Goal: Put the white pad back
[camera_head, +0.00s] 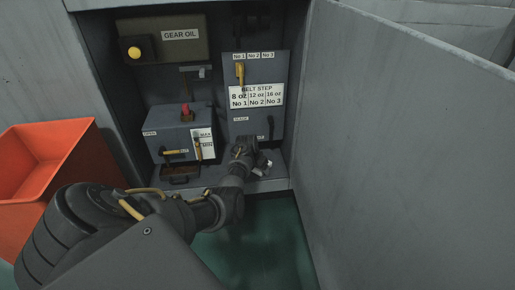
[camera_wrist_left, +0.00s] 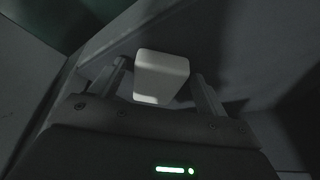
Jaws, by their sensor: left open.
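The white pad (camera_wrist_left: 161,72), a pale block with rounded edges, shows in the left wrist view between the two fingers of my left gripper (camera_wrist_left: 158,84). The fingers are open, with a visible gap on the right side of the pad. In the head view my left gripper (camera_head: 260,164) is low inside the grey cabinet, near its floor and in front of the panel on the right. The pad is too small there to tell apart clearly from the fingers. My right gripper is not in view.
The cabinet holds a gear oil box (camera_head: 165,45), a grey unit with a red knob (camera_head: 186,112) and a belt step panel (camera_head: 257,75) with a yellow lever (camera_head: 240,72). A large grey door (camera_head: 400,150) stands open at the right. An orange bin (camera_head: 60,175) stands at the left.

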